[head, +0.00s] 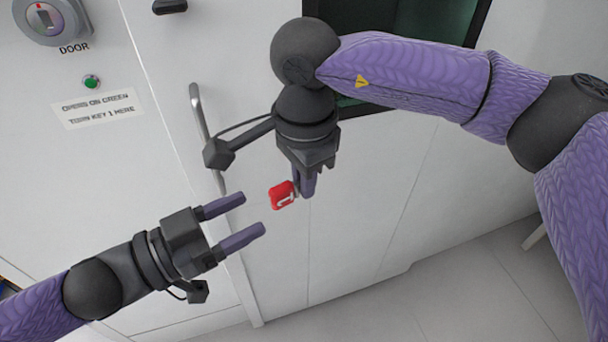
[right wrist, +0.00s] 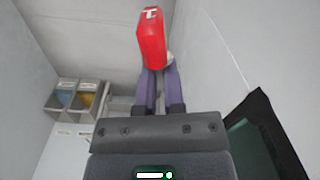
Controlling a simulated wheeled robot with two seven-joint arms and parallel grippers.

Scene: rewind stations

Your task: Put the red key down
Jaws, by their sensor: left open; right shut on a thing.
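The red key (head: 282,195) has a white 1 on its red head. My right gripper (head: 303,190) is shut on it and holds it in the air in front of the white cabinet. The red key also shows in the right wrist view (right wrist: 152,40), at the tips of the closed fingers (right wrist: 157,85). Its metal part is mostly hidden by the fingers. My left gripper (head: 254,215) is open and empty, to the left of and slightly below the key in the head view, its fingers apart and pointing toward the right.
A keyed DOOR switch (head: 48,18), a green lamp (head: 91,82) and a label (head: 99,108) are at the upper left. A door handle (head: 205,135) runs behind my grippers. A dark window (head: 395,20) is at the top. Storage bins (right wrist: 78,98) stand at the left in the wrist view.

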